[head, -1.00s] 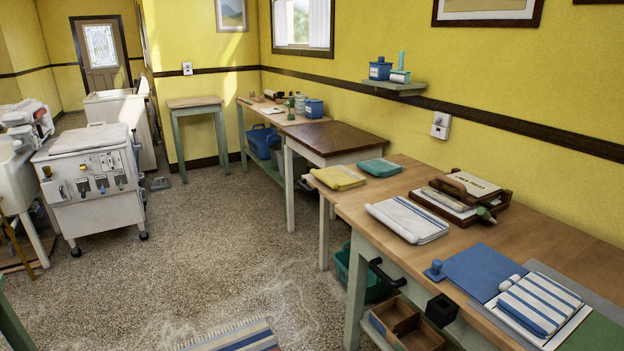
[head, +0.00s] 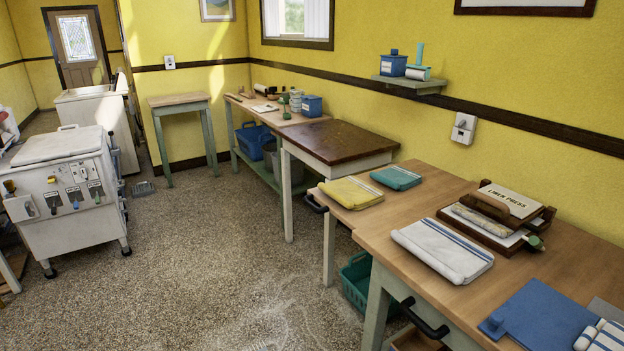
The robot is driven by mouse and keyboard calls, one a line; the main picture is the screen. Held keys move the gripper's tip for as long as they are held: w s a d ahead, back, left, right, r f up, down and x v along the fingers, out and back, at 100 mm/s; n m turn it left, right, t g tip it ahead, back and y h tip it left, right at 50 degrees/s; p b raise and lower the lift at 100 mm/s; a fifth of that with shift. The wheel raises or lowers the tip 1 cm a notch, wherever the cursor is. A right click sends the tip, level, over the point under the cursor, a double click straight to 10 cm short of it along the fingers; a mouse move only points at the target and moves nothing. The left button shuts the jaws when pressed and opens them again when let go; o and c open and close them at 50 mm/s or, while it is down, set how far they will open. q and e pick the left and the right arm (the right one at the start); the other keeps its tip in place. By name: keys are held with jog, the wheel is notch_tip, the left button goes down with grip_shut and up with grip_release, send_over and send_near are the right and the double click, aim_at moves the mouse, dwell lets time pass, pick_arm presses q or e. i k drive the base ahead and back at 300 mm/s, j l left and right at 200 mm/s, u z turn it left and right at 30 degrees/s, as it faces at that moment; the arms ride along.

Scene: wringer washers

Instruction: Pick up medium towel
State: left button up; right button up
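Several folded towels lie on the wooden tables along the right wall. A white towel with blue stripes (head: 442,250) lies flat on the nearer table. A yellow towel (head: 351,192) lies farther back, near the table's left edge. A smaller teal towel (head: 396,178) lies behind and to the right of it. A blue-and-white striped towel (head: 604,337) is cut off at the lower right corner. I cannot tell which one counts as medium. Neither of my grippers shows in the head view.
A linen press (head: 497,215) stands behind the white towel. A dark-topped table (head: 335,140) stands beyond. A washer (head: 66,180) stands at left. The speckled floor (head: 215,250) between is open.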

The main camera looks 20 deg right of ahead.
aim_at(354, 193)
jog(key=i+u, duration=0.3)
jog(key=i, duration=1.75)
